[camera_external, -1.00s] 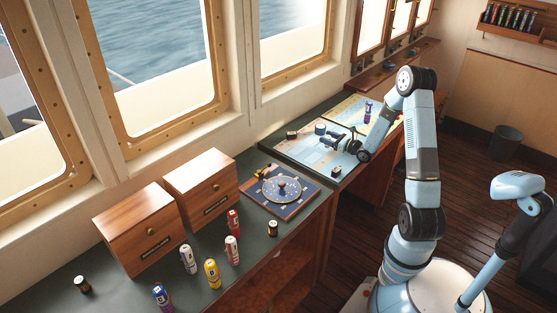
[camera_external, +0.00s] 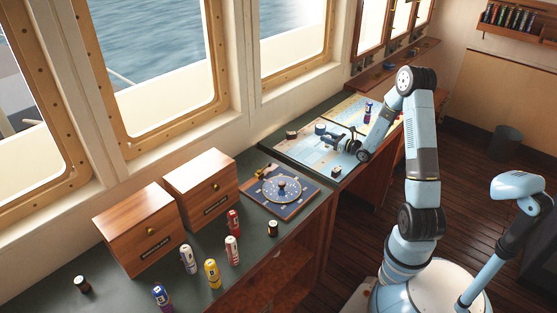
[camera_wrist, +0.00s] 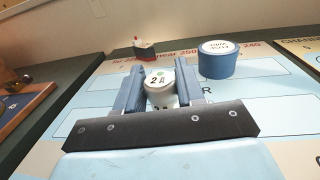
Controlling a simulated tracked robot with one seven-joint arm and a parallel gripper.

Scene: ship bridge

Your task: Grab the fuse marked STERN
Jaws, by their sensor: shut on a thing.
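My gripper (camera_wrist: 158,90) is shut on a small white-topped cylinder (camera_wrist: 160,79), which stands between the two blue-grey fingers. Smaller lettering there is too small to read, and I cannot make out the word STERN. In the outside view, my gripper (camera_external: 346,141) is low over the chart on the far part of the counter. The held cylinder is too small to tell clearly there.
A blue round canister (camera_wrist: 218,61) with a white top stands just beyond my gripper. A small dark and red item (camera_wrist: 144,49) is behind to the left. A dial board (camera_external: 282,190), two wooden boxes (camera_external: 138,228) and several coloured cylinders (camera_external: 212,273) occupy the nearer counter.

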